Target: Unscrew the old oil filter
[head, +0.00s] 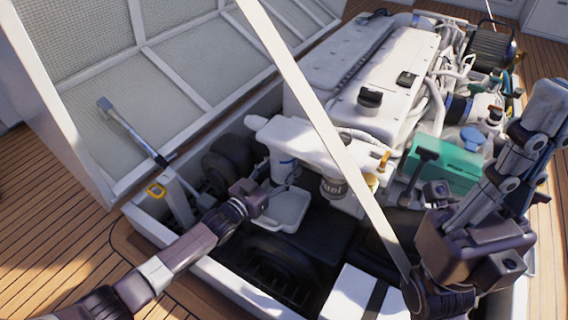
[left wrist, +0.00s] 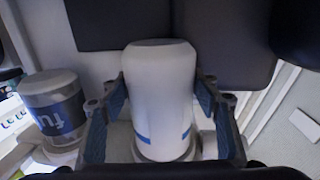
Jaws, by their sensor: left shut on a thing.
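The old oil filter is a white canister with blue marks, hanging from the engine's side in the head view (head: 283,168). It stands large in the middle of the left wrist view (left wrist: 160,90). My left gripper (head: 262,196) is at the filter, its two blue-padded fingers shut around the canister's sides (left wrist: 158,115). Part of the filter is hidden behind the gripper in the head view. My right gripper (head: 520,165) is raised close to the camera at the right, with nothing seen in it; its finger gap is unclear.
A fuel filter (head: 333,188) is beside the oil filter, also in the left wrist view (left wrist: 57,108). A white tray (head: 290,222) lies below. A pale diagonal bar (head: 310,110) crosses the hatch. A teal box (head: 455,165) is at the engine's right.

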